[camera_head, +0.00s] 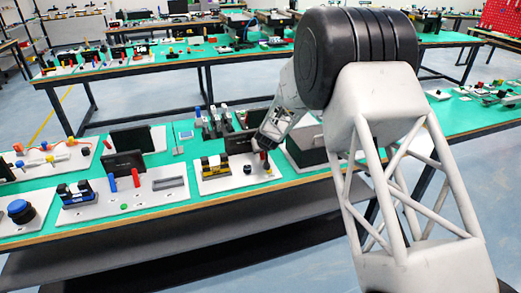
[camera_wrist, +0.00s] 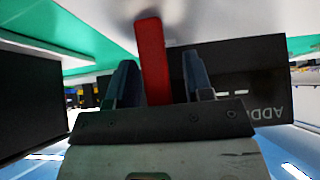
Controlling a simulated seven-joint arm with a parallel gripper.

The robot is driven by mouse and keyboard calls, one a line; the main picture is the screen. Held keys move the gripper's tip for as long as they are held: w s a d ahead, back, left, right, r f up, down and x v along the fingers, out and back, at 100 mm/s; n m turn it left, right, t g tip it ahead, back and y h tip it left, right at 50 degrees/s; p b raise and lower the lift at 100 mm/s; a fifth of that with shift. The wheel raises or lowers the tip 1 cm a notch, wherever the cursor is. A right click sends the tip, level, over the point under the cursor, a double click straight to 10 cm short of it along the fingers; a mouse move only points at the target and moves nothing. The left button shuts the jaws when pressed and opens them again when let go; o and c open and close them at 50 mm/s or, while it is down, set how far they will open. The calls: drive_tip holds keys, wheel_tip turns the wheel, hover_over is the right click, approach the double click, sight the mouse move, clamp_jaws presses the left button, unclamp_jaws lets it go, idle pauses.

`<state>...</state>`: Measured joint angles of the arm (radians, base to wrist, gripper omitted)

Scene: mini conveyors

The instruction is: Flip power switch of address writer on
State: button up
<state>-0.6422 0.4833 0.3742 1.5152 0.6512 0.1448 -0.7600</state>
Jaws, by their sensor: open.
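A red switch lever (camera_wrist: 153,45) stands out from a white plate in the wrist view. My gripper (camera_wrist: 160,65) is open, with one finger on each side of the lever and visible gaps between. A black panel (camera_wrist: 255,75) with upside-down lettering starting "ADD" is to the right, partly behind the right finger. In the head view my gripper (camera_head: 264,142) is over the right part of a white base plate (camera_head: 235,183); a bit of the red lever (camera_head: 263,156) shows just below it. The lever's position is hard to tell.
A black and yellow device (camera_head: 214,166) stands on the same plate. To the left, another plate holds a dark screen (camera_head: 123,164) and red switches. The green bench (camera_head: 175,205) has a bare front strip.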

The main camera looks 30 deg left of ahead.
drive_tip(key=v, duration=0.7)
drive_tip(key=shift+s+d+r, duration=0.15)
drive_tip(key=shift+r, duration=0.15)
idle(0.6)
drive_tip(key=shift+w+a+r+g+h, duration=0.25)
drive_tip(key=shift+r+g+h, duration=0.15)
drive_tip(key=shift+g+h, duration=0.15)
drive_tip(key=shift+w+a+r+g+h, duration=0.3)
drive_tip(key=shift+r+g+h, duration=0.15)
drive_tip(key=shift+g+h, duration=0.1)
